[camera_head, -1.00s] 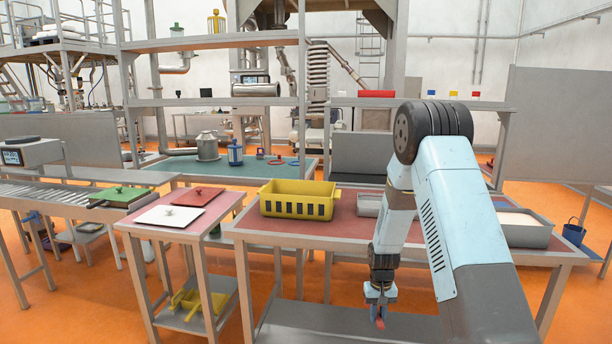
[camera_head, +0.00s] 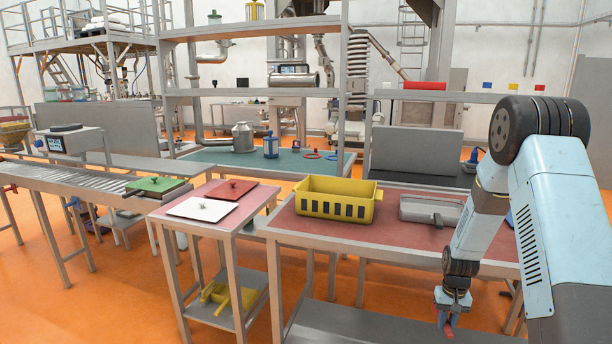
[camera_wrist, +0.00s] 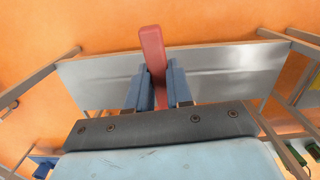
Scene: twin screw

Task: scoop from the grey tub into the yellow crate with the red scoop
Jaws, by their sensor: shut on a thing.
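The yellow crate (camera_head: 338,208) stands upright on the red-topped table, left of my arm in the head view. My gripper (camera_head: 452,308) hangs low at the table's front edge, to the right of and below the crate. It is shut on a red handle (camera_head: 448,330), taken to be the red scoop's. In the wrist view, my gripper's blue fingers (camera_wrist: 160,88) close on the red handle (camera_wrist: 152,55); the scoop's bowl cannot be made out. No tub with white contents shows now; my arm covers the table's right part.
A grey metal container (camera_head: 430,208) sits on the table right of the crate. A side table (camera_head: 215,205) at the left holds a white and a red lid. The table's lower shelf (camera_wrist: 215,75) lies below my gripper. Open orange floor is at the left.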

